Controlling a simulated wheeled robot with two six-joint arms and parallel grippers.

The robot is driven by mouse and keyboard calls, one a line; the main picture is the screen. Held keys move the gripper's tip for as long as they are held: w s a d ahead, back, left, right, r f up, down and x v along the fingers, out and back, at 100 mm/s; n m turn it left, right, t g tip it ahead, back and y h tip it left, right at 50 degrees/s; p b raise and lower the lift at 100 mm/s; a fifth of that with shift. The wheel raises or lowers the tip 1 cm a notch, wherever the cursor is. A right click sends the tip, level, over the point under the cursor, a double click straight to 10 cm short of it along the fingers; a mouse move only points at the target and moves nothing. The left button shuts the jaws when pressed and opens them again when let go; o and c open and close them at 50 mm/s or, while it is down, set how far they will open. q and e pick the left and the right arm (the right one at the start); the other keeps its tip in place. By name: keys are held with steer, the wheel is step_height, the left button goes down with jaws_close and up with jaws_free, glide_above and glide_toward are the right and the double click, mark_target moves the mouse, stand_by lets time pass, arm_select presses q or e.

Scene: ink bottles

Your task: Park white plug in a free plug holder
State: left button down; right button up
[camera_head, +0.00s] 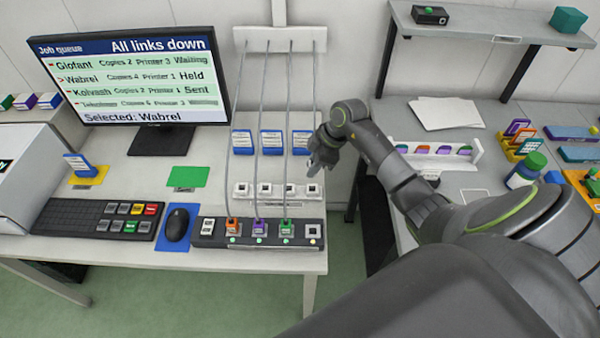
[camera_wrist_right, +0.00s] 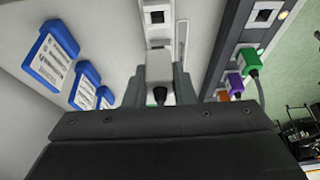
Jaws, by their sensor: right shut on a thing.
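My right gripper (camera_head: 317,167) is shut on the white plug, low over the right end of the desk. The white plug (camera_wrist_right: 160,74) shows between the two fingers in the right wrist view (camera_wrist_right: 160,82), with its dark cable end towards the camera. In the head view the gripper mostly hides it. A row of white plug holders (camera_head: 265,189) stands on the desk, and the right-hand one (camera_head: 313,190) is just in front of the gripper. One empty holder (camera_wrist_right: 156,16) shows beyond the plug in the wrist view; I cannot tell whether the plug touches a holder.
The dark switch box (camera_head: 270,233) holds orange (camera_head: 232,224), purple (camera_head: 258,226) and green (camera_head: 286,227) plugs; its right socket (camera_head: 312,231) looks empty. Cables hang from a white bracket (camera_head: 280,39). Blue label stands (camera_head: 271,142) are behind the holders. A monitor (camera_head: 130,75) stands left.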

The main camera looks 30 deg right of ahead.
steer(key=shift+f+b, duration=2.5)
steer(key=shift+b, duration=0.1)
steer(key=shift+f, duration=0.3)
steer(key=shift+p, duration=0.8)
steer(key=shift+f, duration=0.7)
steer(key=shift+f, duration=0.1)
stand_by(0.7)
